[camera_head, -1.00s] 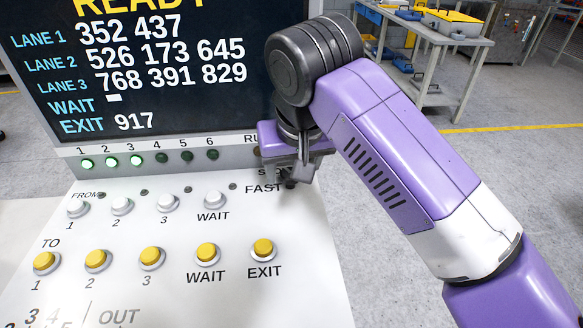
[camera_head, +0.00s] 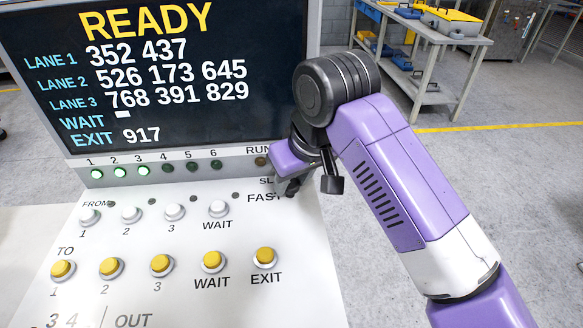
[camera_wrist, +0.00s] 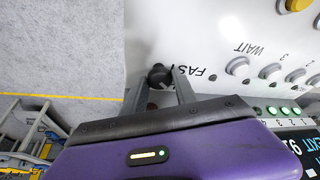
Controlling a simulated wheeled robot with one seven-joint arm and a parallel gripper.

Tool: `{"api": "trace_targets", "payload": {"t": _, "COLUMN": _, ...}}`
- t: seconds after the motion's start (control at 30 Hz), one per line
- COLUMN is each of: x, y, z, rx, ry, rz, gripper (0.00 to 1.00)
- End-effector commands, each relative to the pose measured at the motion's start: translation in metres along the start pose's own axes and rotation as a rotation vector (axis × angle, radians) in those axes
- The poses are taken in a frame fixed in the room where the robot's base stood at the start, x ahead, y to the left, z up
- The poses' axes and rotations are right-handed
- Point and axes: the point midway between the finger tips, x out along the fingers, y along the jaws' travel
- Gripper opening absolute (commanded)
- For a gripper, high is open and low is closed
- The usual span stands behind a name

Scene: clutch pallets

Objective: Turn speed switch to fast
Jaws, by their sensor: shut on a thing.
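The speed switch is a small black knob on the white sloping panel. In the head view the knob (camera_head: 292,187) shows just right of the FAST label, partly hidden by my gripper (camera_head: 312,183). The SLOW label above is mostly covered. In the wrist view the knob (camera_wrist: 158,75) sits between the two grey fingers of my gripper (camera_wrist: 161,90), beside the FAST lettering. The fingers are shut on the knob. Which way its pointer faces is not clear.
A dark screen (camera_head: 250,110) reading READY stands above a row of lamps, with lamps 1 to 3 lit green. White FROM buttons (camera_head: 131,214) and yellow TO buttons (camera_head: 162,264) lie left of my gripper. A grey workbench (camera_head: 440,50) stands behind. The floor right of the panel is clear.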

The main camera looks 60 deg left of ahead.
Motion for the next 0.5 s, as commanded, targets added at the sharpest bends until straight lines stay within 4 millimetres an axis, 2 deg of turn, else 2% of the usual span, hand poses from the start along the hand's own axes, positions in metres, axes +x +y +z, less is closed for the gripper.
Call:
{"api": "trace_targets", "payload": {"t": 0.03, "x": -0.005, "y": -0.0006, "z": -0.0019, "rx": -0.038, "ry": -0.003, "rz": -0.021, "gripper": 0.0}}
{"api": "trace_targets", "payload": {"t": 0.5, "x": -0.0014, "y": 0.0032, "z": -0.0017, "rx": -0.437, "ry": -0.003, "rz": -0.185, "gripper": 0.0}}
